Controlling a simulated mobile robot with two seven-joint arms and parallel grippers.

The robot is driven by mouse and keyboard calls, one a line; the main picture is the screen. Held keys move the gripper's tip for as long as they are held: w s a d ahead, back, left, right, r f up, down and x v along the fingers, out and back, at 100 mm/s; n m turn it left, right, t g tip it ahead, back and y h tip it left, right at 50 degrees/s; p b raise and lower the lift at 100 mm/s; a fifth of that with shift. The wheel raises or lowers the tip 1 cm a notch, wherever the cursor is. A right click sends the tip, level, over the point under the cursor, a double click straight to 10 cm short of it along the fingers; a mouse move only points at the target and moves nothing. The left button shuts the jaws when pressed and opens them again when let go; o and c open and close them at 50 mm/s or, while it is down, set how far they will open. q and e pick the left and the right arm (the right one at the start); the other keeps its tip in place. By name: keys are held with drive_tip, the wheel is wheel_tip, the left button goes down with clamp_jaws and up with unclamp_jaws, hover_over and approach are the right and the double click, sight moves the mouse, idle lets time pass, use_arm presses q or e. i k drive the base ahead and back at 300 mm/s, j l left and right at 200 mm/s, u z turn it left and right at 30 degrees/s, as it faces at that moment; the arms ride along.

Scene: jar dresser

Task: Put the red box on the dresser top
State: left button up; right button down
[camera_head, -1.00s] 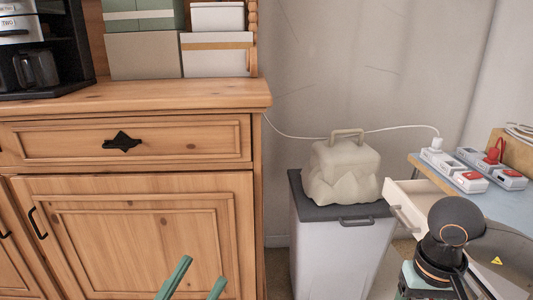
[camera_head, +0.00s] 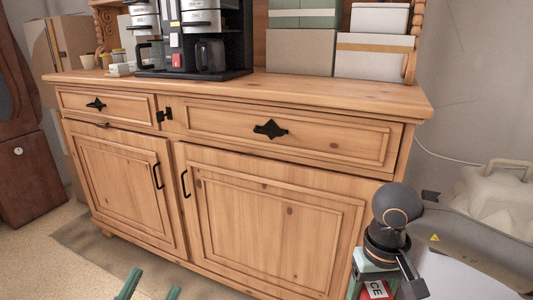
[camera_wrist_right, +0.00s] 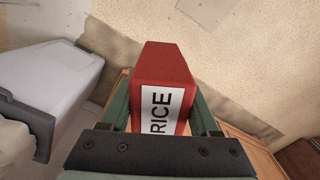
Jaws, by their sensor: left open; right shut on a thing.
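The red box with a white "RICE" label (camera_wrist_right: 165,68) is held between the two green fingers of my right gripper (camera_wrist_right: 162,108), which is shut on it. In the head view a small part of the red box (camera_head: 377,290) shows at the lower right, in front of the dresser's right door and below the level of its top. The wooden dresser top (camera_head: 300,86) runs across the middle of the head view, and its front strip is bare. My left gripper (camera_head: 153,283) is open and empty at the bottom edge, low in front of the dresser; only its fingertips show.
A black coffee machine (camera_head: 222,40) stands on the dresser top at centre left, with small jars (camera_head: 88,62) to its left. Grey and white boxes (camera_head: 375,55) are stacked at the back right. A beige case (camera_head: 495,195) sits right of the dresser.

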sight(355, 92)
drive_tip(key=l+u, duration=0.15)
drive_tip(key=u, duration=0.3)
drive_tip(key=i+l+u, duration=0.1)
drive_tip(key=u, duration=0.3)
drive_tip(key=l, duration=0.8)
